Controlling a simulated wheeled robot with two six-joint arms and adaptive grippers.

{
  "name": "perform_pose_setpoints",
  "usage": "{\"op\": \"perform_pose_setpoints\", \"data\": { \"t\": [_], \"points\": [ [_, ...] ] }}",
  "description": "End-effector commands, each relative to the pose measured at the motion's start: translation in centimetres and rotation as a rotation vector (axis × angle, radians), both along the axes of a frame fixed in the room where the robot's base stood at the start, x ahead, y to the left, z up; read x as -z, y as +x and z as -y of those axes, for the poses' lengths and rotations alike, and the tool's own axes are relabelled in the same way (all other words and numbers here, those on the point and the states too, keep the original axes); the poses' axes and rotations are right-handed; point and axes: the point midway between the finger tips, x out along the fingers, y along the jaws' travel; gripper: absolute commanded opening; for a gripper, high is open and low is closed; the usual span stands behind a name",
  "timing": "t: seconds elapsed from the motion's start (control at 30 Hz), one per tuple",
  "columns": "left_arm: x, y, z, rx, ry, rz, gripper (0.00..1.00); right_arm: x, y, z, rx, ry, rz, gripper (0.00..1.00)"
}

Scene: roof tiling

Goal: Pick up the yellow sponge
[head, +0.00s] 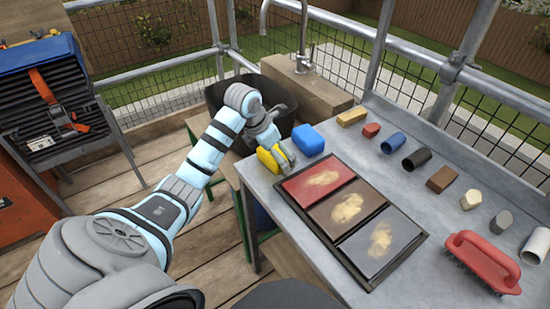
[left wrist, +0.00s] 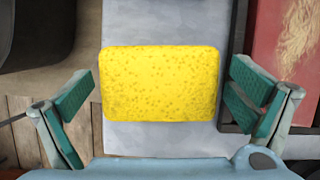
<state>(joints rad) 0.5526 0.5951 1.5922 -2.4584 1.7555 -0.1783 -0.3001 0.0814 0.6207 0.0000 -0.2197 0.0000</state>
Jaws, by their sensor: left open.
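The yellow sponge (head: 268,161) lies at the left end of the grey metal table (head: 290,225), beside the blue sponge-like block. In the left wrist view the sponge (left wrist: 160,83) lies flat and fills the middle of the picture. My left gripper (head: 276,152) is over it, with its fingers spread wide. In the left wrist view one green-padded finger is on each side of the sponge, with a gap between each finger and its sides. Part of the sponge is hidden by the gripper in the head view. My right gripper is not in view.
A blue block (head: 308,139) is right behind the sponge. A dark tray (head: 345,262) with red, brown and grey tiles lies close to its right. Several small blocks and tubes line the back, with a red brush (head: 483,262) at right. A dark basin (head: 285,95) stands behind.

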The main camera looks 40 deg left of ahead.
Motion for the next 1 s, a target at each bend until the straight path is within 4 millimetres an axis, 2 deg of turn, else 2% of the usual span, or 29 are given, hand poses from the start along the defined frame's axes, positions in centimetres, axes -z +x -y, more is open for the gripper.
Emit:
{"op": "perform_pose_setpoints", "data": {
  "t": [0.17,0.43,0.77,0.87,1.0],
  "points": [
    [0.0,0.0,0.0,0.000,0.000,0.000,1.00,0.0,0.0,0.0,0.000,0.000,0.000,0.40],
    [0.0,0.0,0.0,0.000,0.000,0.000,0.60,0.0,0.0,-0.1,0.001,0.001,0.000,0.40],
    [-0.3,0.0,0.0,0.000,0.000,0.001,0.59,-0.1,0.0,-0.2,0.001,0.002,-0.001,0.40],
    [-1.1,0.0,-0.1,0.001,0.001,0.001,0.59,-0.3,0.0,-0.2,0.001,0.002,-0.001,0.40],
    [-4.1,0.1,0.0,0.000,0.001,0.005,0.59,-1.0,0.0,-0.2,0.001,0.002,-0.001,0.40]
  ]
}}
